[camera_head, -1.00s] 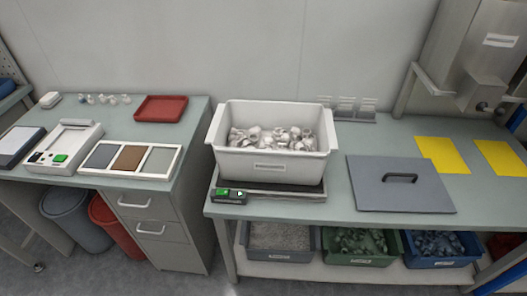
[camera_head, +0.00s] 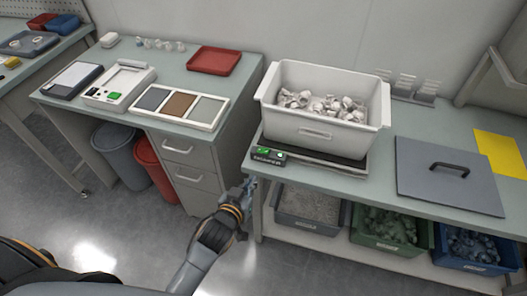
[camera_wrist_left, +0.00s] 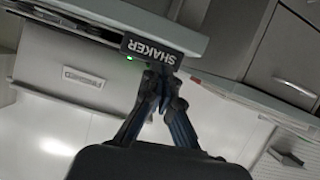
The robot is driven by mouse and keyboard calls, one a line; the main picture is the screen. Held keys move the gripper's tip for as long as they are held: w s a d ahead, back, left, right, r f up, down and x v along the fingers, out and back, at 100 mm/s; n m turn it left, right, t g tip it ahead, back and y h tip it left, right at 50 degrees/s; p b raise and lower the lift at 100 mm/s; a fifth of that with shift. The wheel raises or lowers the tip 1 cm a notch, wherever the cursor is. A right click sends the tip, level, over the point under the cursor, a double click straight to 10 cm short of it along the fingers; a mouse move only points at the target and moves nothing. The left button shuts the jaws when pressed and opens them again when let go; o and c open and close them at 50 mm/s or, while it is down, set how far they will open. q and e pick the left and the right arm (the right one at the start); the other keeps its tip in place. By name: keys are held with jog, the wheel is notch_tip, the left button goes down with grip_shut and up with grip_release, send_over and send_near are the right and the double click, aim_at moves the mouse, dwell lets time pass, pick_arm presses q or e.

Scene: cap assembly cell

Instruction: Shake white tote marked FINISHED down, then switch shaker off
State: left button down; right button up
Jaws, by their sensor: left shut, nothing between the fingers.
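The white tote (camera_head: 325,139) stands upright on the dark shaker plate (camera_head: 345,166) at the left front of the bench. Pale rounded parts (camera_head: 320,104) lie in it below the rim; its front label is too small to read. The shaker's control box (camera_head: 268,157) sits at the plate's front left corner with a green patch lit. In the left wrist view its face reads SHAKER (camera_wrist_left: 152,48), beside a small green light. My left gripper (camera_head: 248,185) is shut and empty, below and left of the box; its fingertips (camera_wrist_left: 162,72) appear close under the label. Contact cannot be told.
A grey lid (camera_head: 450,180) with a black handle lies right of the tote. Grey, green and blue bins (camera_head: 388,228) stand on the shelf below. A drawer cabinet (camera_head: 188,175) is at the left, with a floor gap between it and the bench.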

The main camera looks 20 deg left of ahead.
pick_arm(q)
notch_tip(320, 180, up, 8)
jog(key=w+t, duration=0.1)
jog(key=shift+a+r+n+t, duration=0.2)
jog(key=shift+n+t, duration=0.1)
jog(key=shift+t, duration=0.1)
jog(key=shift+f, duration=0.1)
send_over(263, 151)
jog(key=s, duration=0.2)
notch_tip(263, 151, down, 2)
jog(key=f, duration=0.3)
jog(key=shift+w+d+p, duration=0.15)
jog(key=shift+d+p, duration=0.1)
jog(key=shift+p, duration=0.1)
jog(key=shift+d+f, duration=0.1)
jog(key=shift+f, duration=0.6)
jog(key=shift+f, duration=0.15)
